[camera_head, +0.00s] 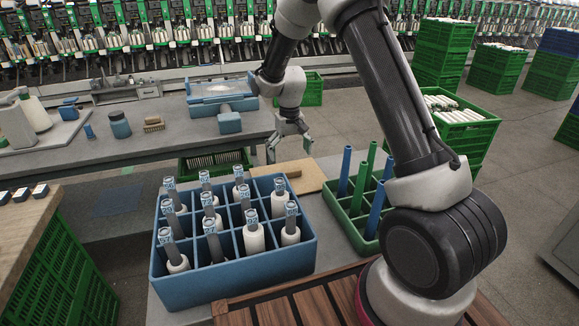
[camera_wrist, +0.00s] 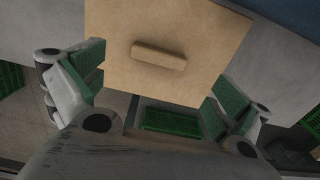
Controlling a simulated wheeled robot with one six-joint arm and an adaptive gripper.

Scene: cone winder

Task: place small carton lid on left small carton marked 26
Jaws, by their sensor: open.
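The carton lid is a flat tan board (camera_head: 311,174) on the worktop behind the blue divided crate. In the wrist view the tan lid (camera_wrist: 125,75) lies flat below my gripper, with a small raised tan handle bar (camera_wrist: 158,55) on top. My gripper (camera_head: 289,153) points down above the lid's back left part. Its fingers are spread wide on either side of the handle and nothing is between them. I cannot make out a carton marked 26 in either view; whether one is under the lid is hidden.
The blue divided crate (camera_head: 235,282) holds several labelled white cones. A green divided crate (camera_head: 340,213) with blue and green tubes stands to its right. Behind, a grey bench (camera_head: 165,135) carries a blue device (camera_head: 222,98). Green crates (camera_head: 462,135) stand at right.

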